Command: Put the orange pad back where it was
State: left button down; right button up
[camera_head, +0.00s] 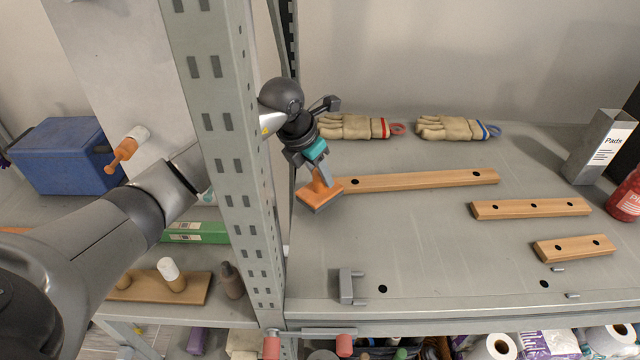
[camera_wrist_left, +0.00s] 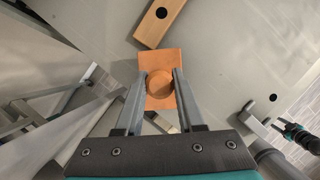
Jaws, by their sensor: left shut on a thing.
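The orange pad (camera_head: 319,194) is a small block with a round knob on top and a dark underside. My left gripper (camera_head: 322,176) is shut on its knob, above the left part of the grey shelf (camera_head: 420,240). The pad looks slightly tilted in the head view, and I cannot tell whether it touches the shelf. In the left wrist view the pad (camera_wrist_left: 161,62) shows between the two fingers (camera_wrist_left: 160,90). A grey holder labelled "Pads" (camera_head: 598,146) stands at the shelf's back right. My right gripper is not in the head view; a dark gripper-like part (camera_wrist_left: 298,134) shows at the wrist view's right edge.
Wooden strips with holes (camera_head: 420,181) lie on the shelf, the longest close behind the pad. Two gloves (camera_head: 352,127) lie at the back. A red bottle (camera_head: 627,195) stands at the right. A perforated rack post (camera_head: 235,150) stands beside my left arm. The shelf's middle front is mostly clear.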

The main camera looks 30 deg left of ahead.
aim_at(320, 186)
pick_arm(q)
jog(key=shift+f, duration=1.7)
jog(key=c, duration=0.5)
grip_release()
jog(key=shift+f, duration=0.1)
jog(key=v, duration=1.2)
jog(key=shift+w, duration=0.1)
